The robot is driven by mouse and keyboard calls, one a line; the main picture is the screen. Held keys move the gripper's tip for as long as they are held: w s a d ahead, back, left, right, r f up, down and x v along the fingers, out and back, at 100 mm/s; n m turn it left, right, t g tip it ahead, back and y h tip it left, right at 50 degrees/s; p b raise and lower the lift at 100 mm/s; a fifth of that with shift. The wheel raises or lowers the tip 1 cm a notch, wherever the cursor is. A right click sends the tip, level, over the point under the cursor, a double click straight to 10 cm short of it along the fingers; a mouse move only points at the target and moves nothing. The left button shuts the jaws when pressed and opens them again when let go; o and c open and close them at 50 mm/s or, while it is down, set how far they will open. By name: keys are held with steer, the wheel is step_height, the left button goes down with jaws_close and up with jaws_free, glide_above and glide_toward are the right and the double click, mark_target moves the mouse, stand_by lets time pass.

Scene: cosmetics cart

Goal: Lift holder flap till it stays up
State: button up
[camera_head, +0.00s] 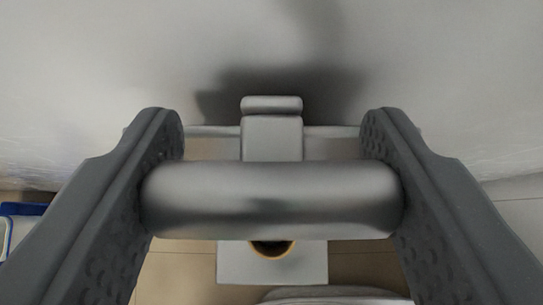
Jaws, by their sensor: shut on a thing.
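The holder's flap shows as a thick, rounded, shiny grey bar (272,198) lying level across the middle of the view. My gripper (272,190) has one dark grey finger at each end of this bar and is shut on it. Behind the bar is the holder's grey bracket (272,137), with a small rounded cap at its top, close to the pale wall. A thin pale edge runs sideways from the bracket on both sides. The bar hides the lower part of the bracket. The flap's exact tilt cannot be told from this view.
The pale grey wall (420,60) fills the upper view, with dark shadows above the bracket. Below are tan floor tiles (180,275) and a light square piece (232,262) with a dark round opening. A white rounded thing (330,294) is at the bottom edge, something blue (22,209) at left.

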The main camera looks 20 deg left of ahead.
steer(key=shift+a, duration=0.25)
steer(key=shift+f, duration=0.1)
steer(key=o, duration=1.4)
steer(key=shift+d, duration=0.2)
steer(key=shift+s+d+r, duration=0.2)
steer(key=shift+s+r, duration=0.15)
steer(key=shift+r, duration=0.1)
steer(key=shift+b+v, duration=1.2)
steer(key=shift+v, duration=5.05)
